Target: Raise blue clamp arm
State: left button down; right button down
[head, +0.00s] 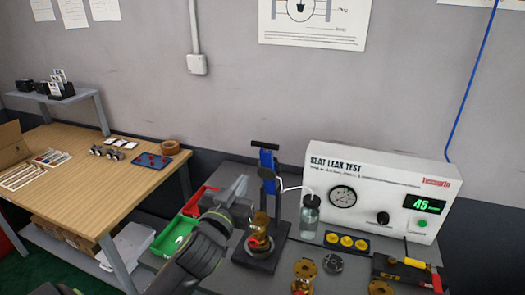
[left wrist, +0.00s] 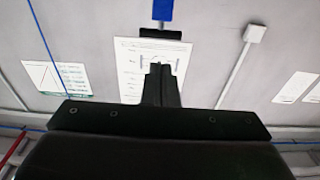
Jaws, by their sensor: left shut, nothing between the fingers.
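The blue clamp arm (head: 267,160) stands at the top of the dark clamp stand (head: 270,190), with a black bar handle at its upper end. A brass valve (head: 259,226) sits on the stand's base. In the left wrist view the blue arm (left wrist: 163,10) and its black bar (left wrist: 160,33) show beyond the fingertips, at the top of the picture. My left gripper (head: 243,180) is just left of the stand, below the handle. Its fingers (left wrist: 159,68) are together and empty. I cannot tell whether they touch the clamp. My right gripper is out of view.
The white seat leak tester (head: 385,187) and a clear bottle (head: 309,215) stand right of the clamp. Green (head: 175,237) and red (head: 200,200) bins are at its left. Brass parts (head: 305,268) lie in front. A wooden table (head: 95,175) is further left.

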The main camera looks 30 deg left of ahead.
aim_at(265, 145)
pick_arm(q)
jog(key=p+x, duration=0.4)
jog(key=x, duration=0.8)
jog(key=shift+w+a+f, duration=0.1)
jog(key=shift+w+a, duration=0.05)
jog(key=shift+w, duration=0.3)
jog(key=shift+w+a+r, duration=0.1)
jog(key=shift+w+r, duration=0.1)
jog(key=shift+w, duration=0.2)
jog(key=shift+w+a+r, duration=0.1)
jog(key=shift+w+r, duration=0.05)
jog(key=shift+w, duration=0.3)
